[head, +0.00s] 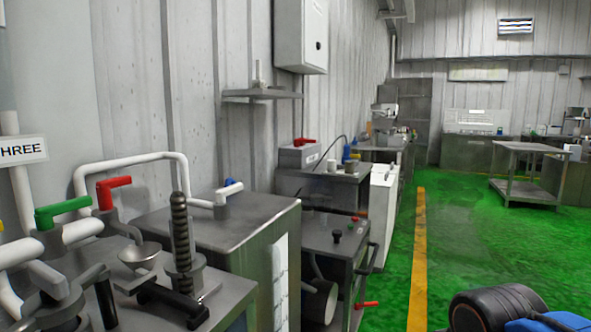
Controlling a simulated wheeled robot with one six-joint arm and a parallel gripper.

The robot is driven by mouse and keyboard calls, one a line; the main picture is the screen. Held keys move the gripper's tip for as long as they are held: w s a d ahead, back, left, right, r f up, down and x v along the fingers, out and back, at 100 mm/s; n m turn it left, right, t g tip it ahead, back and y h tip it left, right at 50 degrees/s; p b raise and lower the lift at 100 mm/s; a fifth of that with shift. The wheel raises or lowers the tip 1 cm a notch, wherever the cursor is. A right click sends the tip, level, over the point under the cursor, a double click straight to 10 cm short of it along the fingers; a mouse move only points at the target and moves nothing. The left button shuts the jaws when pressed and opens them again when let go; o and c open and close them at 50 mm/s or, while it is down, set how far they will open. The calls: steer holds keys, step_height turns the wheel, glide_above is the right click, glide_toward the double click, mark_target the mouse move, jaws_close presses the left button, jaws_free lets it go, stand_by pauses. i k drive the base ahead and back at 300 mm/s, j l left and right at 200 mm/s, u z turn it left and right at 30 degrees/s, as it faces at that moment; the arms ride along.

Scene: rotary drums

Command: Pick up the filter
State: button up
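I cannot tell for sure which thing is the filter. On the near metal bench at the lower left stand a shallow round metal bowl (139,254), an upright dark ribbed column (180,232) on a round base, and a black handle-like bar (172,301) lying low in front of them. Any of these parts could belong to the filter. My gripper is not in view, and nothing is seen held.
White pipes with a green valve handle (63,211) and a red valve handle (114,189) rise behind the bench. A metal cabinet (222,229) stands beside it. The green floor (470,240) is open to the right; a metal table (527,170) stands farther back.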

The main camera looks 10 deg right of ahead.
mark_target(331, 164)
steer(key=i+l+u, duration=0.15)
steer(key=u, duration=0.25)
steer(key=i+l+u, duration=0.15)
steer(key=l+u, duration=0.25)
steer(key=i+l+u, duration=0.1)
steer(key=l+u, duration=0.25)
steer(key=i+l+u, duration=0.15)
steer(key=l+u, duration=0.2)
steer(key=l, duration=0.8)
steer(key=l+u, duration=0.3)
steer(key=l, duration=0.85)
